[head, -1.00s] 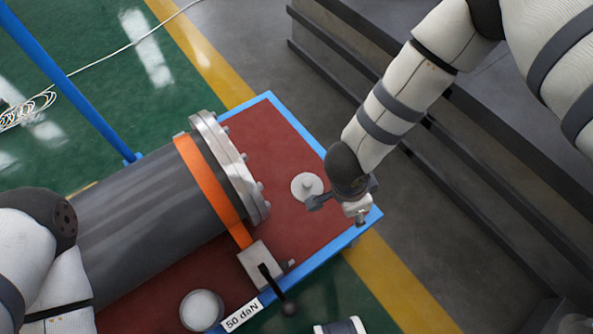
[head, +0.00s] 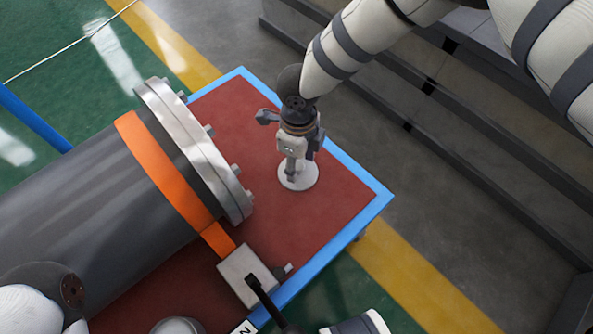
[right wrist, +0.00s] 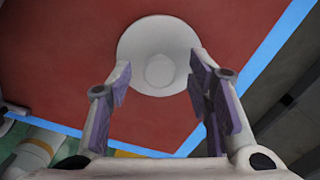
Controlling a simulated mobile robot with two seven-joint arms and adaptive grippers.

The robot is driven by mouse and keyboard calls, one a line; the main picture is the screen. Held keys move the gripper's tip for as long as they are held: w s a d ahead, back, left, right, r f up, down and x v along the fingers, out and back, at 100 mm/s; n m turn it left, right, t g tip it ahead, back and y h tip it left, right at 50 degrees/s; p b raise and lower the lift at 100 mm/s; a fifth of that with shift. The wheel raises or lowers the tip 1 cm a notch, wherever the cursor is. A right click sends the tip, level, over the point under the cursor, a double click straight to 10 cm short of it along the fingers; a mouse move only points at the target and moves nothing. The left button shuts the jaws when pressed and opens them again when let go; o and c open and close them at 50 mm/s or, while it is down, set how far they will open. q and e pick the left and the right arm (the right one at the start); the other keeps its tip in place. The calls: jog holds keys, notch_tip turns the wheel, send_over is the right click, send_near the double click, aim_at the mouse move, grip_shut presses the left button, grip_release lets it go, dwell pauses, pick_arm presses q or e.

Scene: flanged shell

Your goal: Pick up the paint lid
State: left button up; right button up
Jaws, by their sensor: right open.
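The paint lid (head: 306,182) is a white disc with a small raised knob in the middle. It lies flat on the red table top, right of the flanged shell. My right gripper (head: 297,164) points down above the lid and partly covers it in the head view. In the right wrist view the lid (right wrist: 137,47) shows whole with its knob, beyond the open fingers of the right gripper (right wrist: 160,76). The two fingers stand apart to either side of the knob, and nothing is held. My left gripper is out of view.
The grey flanged shell (head: 110,195) with an orange band fills the table's left side. A square block (head: 245,275) with a black lever stands near the front edge. The blue table rim (head: 377,207) borders bare red surface (head: 325,215) right of the lid.

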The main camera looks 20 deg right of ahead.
jog(key=shift+f, duration=0.5)
jog(key=shift+r, duration=0.2)
jog(key=shift+c, duration=0.8)
grip_shut()
